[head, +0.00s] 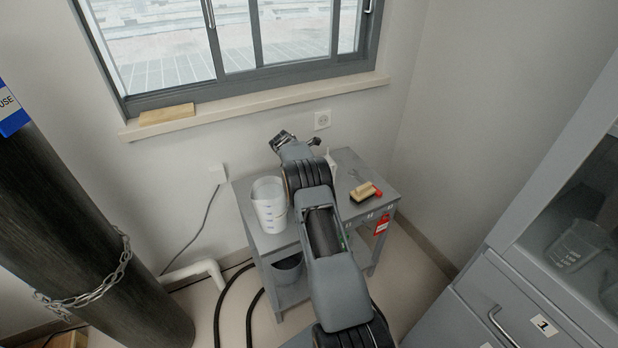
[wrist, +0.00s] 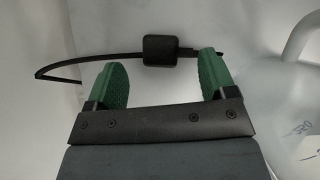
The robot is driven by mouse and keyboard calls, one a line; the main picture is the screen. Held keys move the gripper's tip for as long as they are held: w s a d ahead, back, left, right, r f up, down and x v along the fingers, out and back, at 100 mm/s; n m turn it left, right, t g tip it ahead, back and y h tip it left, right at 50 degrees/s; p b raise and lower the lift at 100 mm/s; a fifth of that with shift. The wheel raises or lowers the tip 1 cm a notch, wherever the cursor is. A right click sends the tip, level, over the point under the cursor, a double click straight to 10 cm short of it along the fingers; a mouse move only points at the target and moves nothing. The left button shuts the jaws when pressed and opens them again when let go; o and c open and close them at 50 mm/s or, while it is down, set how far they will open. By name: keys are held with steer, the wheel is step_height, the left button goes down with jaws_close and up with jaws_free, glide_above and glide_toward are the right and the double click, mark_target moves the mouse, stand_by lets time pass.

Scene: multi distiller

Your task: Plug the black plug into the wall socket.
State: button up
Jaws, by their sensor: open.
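The black plug (wrist: 161,50) is a small dark block in the wrist view, with a thin black cable running along it. My gripper (wrist: 164,68) has green finger pads and is open. The plug lies across the gap between the two fingertips, at or just past their ends; I cannot tell the exact depth. In the head view, my gripper (head: 297,140) is above the back of the small grey table, left of and below the white wall socket (head: 322,120). The socket is on the wall under the window sill. I cannot make out the plug in the head view.
The grey table (head: 348,165) carries a white bucket (head: 269,208) at left and a wooden brush (head: 362,192) at right. A white pitcher-like handle (wrist: 303,30) shows in the wrist view. A white plug (head: 217,174) with a cable is on the wall at left. A cabinet (head: 540,270) stands at right.

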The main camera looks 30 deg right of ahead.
steer(key=shift+x, duration=1.6)
steer(key=c, duration=1)
